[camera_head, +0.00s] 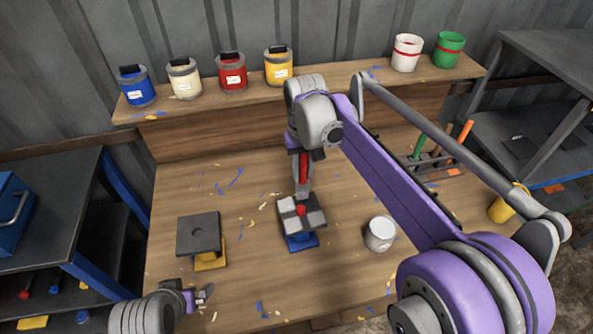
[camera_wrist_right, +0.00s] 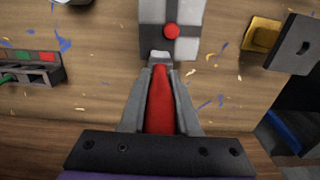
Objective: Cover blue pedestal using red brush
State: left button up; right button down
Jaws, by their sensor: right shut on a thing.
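The blue pedestal (camera_head: 302,243) stands on the workbench. Its dark top plate (camera_head: 317,219) has pale square patches and a round red spot in the middle, which also shows in the right wrist view (camera_wrist_right: 171,31). My right gripper (camera_head: 303,186) is shut on the red brush (camera_head: 303,168), just behind the pedestal top. The brush's red handle (camera_wrist_right: 160,100) lies between the fingers and its tip points toward the plate. Whether the tip touches the plate I cannot tell. My left gripper (camera_head: 200,296) is low at the left, small in view.
A yellow pedestal (camera_head: 210,260) with a dark plate stands to the left. A white can (camera_head: 380,233) stands to the right. A rack (camera_head: 436,167) with coloured handles is at the back right. Several paint cans line the rear shelf (camera_head: 320,77). Paint flecks dot the bench.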

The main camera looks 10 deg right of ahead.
jog(key=shift+a, duration=0.1)
jog(key=a, duration=0.6)
jog(key=shift+s+a+f, duration=0.15)
jog(key=shift+s+a, duration=0.05)
jog(key=shift+s, duration=0.2)
dwell(1.3)
pick_arm(q)
jog(key=shift+r, duration=0.15)
jog(key=w+r+p, duration=0.2)
jog(key=r, duration=0.1)
pick_arm(e)
notch_tip(320, 180, up, 5)
jog(key=shift+w, duration=0.1)
pick_arm(q)
jog(key=shift+s, duration=0.1)
